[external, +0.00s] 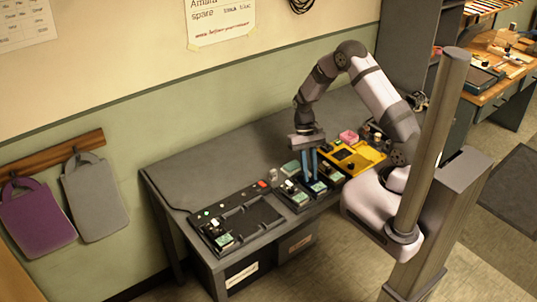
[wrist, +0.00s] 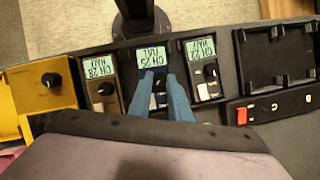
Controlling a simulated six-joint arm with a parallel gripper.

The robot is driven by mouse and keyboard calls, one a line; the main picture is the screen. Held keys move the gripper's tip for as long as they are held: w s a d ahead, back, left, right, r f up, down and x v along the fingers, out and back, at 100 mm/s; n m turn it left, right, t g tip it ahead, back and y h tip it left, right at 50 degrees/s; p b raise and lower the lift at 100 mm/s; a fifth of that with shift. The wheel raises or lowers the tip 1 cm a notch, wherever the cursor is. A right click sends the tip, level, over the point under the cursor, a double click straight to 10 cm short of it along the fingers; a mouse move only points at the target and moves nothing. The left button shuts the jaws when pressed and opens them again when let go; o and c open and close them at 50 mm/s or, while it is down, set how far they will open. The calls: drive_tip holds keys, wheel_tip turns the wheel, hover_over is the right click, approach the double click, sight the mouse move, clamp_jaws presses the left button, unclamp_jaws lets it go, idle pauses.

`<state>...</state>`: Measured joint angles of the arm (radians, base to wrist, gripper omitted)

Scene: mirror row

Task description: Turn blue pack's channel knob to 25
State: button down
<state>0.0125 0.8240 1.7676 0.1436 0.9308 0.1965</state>
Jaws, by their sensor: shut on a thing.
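The blue pack (wrist: 160,100) is the middle of three packs in the wrist view. Its lit screen (wrist: 154,53) appears upside down and seems to read CH 25. My gripper (wrist: 160,80) has its two blue fingers down over this pack, just below the screen, shut on its channel knob. In the external view my gripper (external: 313,178) reaches straight down to the row of packs on the bench.
In the wrist view a brown pack (wrist: 102,90) reading about CH 28 stands left, and a grey pack (wrist: 205,72) reading about CH 22 stands right, both close to my fingers. A yellow unit (external: 352,158) and a black tray with slots (external: 260,215) flank the row.

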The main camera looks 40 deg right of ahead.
idle(0.4)
drive_tip(key=c, duration=1.6)
unclamp_jaws()
drive_tip(key=shift+c, duration=0.2)
drive_tip(key=b+v, duration=0.2)
drive_tip(key=v, duration=0.4)
drive_tip(key=shift+w, duration=0.1)
drive_tip(key=shift+w+d+r, duration=0.1)
drive_tip(key=shift+w+r, duration=0.05)
drive_tip(key=shift+r, duration=0.45)
